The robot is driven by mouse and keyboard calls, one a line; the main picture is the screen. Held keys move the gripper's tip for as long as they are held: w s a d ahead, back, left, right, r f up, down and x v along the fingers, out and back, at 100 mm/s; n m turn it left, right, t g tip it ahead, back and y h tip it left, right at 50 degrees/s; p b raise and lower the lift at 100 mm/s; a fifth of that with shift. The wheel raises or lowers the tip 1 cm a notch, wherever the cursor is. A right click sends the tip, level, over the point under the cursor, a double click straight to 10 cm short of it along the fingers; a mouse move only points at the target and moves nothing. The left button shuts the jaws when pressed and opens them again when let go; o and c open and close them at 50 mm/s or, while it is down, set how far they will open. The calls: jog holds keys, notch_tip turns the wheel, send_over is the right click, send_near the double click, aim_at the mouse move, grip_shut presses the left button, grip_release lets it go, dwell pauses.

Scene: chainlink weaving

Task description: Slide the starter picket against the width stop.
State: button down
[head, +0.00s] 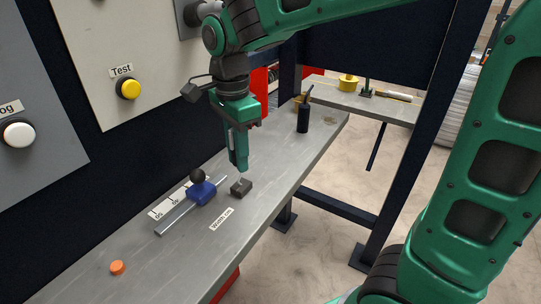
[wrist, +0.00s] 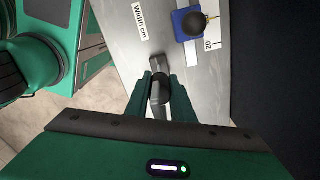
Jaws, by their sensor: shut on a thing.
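The width stop (head: 200,192) is a blue slider with a black ball knob, on a pale metal rail beside a white scale. It also shows at the top of the wrist view (wrist: 186,24). A dark grey piece (head: 241,188), which I take for the starter picket, is at the bench to the right of the stop, with a visible gap between them. In the wrist view the grey piece (wrist: 155,62) is between my fingers. My gripper (head: 239,168) points down and is shut on it. The fingers partly hide it, so its full shape is unclear.
The grey bench (head: 185,250) carries a "Width cm" label (head: 221,219) and an orange button (head: 117,267). A wall panel with a yellow Test button (head: 130,89) rises on the left. The near-left bench top is mostly clear.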

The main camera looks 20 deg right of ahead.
jog(key=s+a, duration=0.2)
jog(key=a, duration=0.5)
dwell(0.6)
dwell(1.4)
jog(key=c, duration=1.5)
grip_release()
jog(key=shift+o, duration=0.2)
jog(key=shift+w+r, duration=0.1)
jog(key=shift+r, duration=0.05)
notch_tip(320, 180, up, 10)
jog(key=shift+r, duration=0.25)
jog(key=shift+d, duration=0.1)
